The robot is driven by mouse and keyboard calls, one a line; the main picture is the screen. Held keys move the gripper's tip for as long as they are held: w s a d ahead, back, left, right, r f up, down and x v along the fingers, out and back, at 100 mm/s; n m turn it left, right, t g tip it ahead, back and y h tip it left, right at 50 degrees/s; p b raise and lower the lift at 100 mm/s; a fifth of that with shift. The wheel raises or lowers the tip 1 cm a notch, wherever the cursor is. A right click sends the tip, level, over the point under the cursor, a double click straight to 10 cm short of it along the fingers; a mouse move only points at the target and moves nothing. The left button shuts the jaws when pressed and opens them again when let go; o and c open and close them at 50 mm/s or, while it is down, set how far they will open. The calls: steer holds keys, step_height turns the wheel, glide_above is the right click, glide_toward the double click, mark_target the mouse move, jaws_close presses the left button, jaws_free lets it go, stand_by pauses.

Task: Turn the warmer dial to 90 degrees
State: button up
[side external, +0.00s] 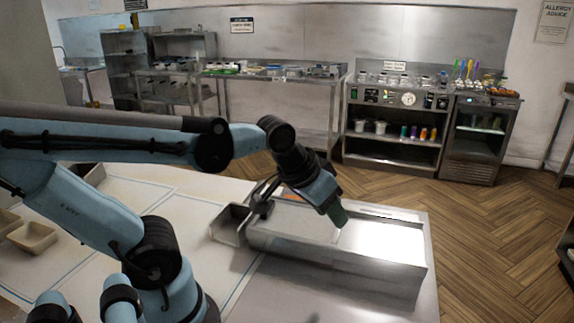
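A low stainless steel unit (335,265) stands on the counter in front of my arm; it may be the warmer, but I cannot tell for sure. No dial shows clearly on the faces of it that I see. The fingers are too small and dark to tell open from shut, and no held object can be made out.
A small open steel bin (229,224) adjoins the unit's left end. Pale trays (32,237) sit at the far left of the counter (190,210). Across the wooden floor (480,230), a steel station (400,125) with a round white gauge (408,99) stands by the wall.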

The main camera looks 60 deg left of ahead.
steer(key=o, duration=0.4)
steer(key=w+a+r+n, duration=0.1)
steer(key=w+a+r+n+g, duration=0.1)
steer(key=w+n, duration=0.1)
steer(key=w+a+r+n, duration=0.1)
steer(key=w+a, duration=0.1)
steer(key=shift+r+g, duration=0.1)
steer(key=shift+g, duration=0.3)
steer(key=w+a+f+n+g, duration=0.2)
steer(key=w+a+n, duration=0.3)
steer(key=a+n, duration=0.15)
steer(key=w+a+f+n+g, duration=0.2)
steer(key=w+a+n+g, duration=0.1)
steer(key=w+a+n, duration=0.4)
steer(key=shift+m, duration=0.55)
steer(key=f, duration=0.3)
steer(key=s+f, duration=0.1)
steer(key=f, duration=0.3)
steer(key=s+a+f, duration=0.1)
steer(key=f, duration=0.3)
steer(key=shift+a, duration=0.1)
steer(key=c, duration=1)
